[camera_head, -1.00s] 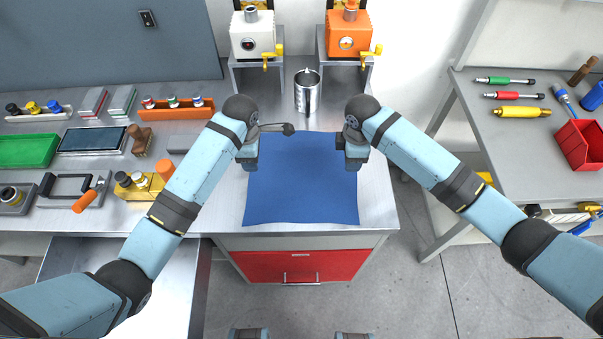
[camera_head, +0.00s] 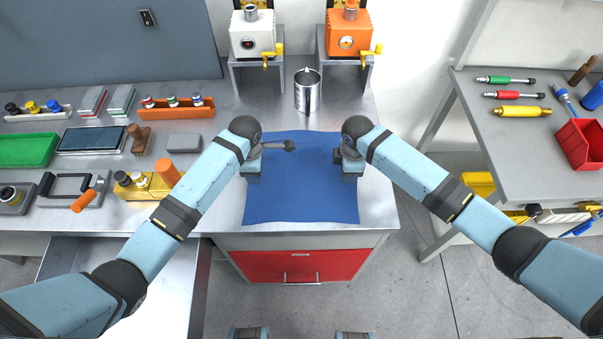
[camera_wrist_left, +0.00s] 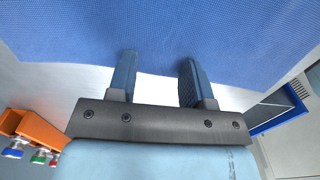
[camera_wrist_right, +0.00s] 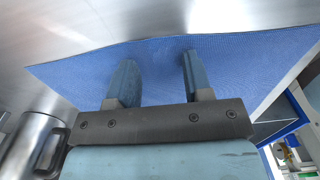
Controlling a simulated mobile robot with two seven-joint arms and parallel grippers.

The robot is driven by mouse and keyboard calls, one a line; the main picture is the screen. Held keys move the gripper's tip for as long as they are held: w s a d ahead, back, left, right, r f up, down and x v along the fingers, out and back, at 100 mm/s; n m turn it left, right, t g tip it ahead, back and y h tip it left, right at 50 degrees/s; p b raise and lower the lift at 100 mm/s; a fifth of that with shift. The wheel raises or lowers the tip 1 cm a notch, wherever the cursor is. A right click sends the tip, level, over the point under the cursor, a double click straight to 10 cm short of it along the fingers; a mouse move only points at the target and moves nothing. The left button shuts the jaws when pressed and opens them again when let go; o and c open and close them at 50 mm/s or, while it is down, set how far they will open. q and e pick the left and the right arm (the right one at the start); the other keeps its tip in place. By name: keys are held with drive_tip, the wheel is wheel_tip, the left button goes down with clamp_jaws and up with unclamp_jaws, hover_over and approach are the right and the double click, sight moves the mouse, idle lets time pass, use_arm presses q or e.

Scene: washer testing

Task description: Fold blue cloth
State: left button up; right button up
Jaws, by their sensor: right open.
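The blue cloth (camera_head: 300,195) lies flat and spread out on the metal worktop, with its near edge close to the worktop's front edge. My left gripper (camera_head: 252,178) is above the cloth's left edge. In the left wrist view its fingers (camera_wrist_left: 158,65) are apart with nothing between them but the cloth's edge and bare metal below. My right gripper (camera_head: 350,176) is above the cloth's right edge. In the right wrist view its fingers (camera_wrist_right: 157,62) are apart and empty, with cloth beneath. I cannot tell whether any fingertip touches the cloth.
A metal can (camera_head: 307,92) stands behind the cloth. A white device (camera_head: 252,35) and an orange device (camera_head: 348,35) stand on raised stands at the back. A yellow block (camera_head: 140,186) and other tools lie to the left. A red drawer (camera_head: 290,266) is below.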

use_arm(q)
clamp_jaws()
use_arm(e)
clamp_jaws()
use_arm(q)
drive_tip(key=shift+f, duration=0.1)
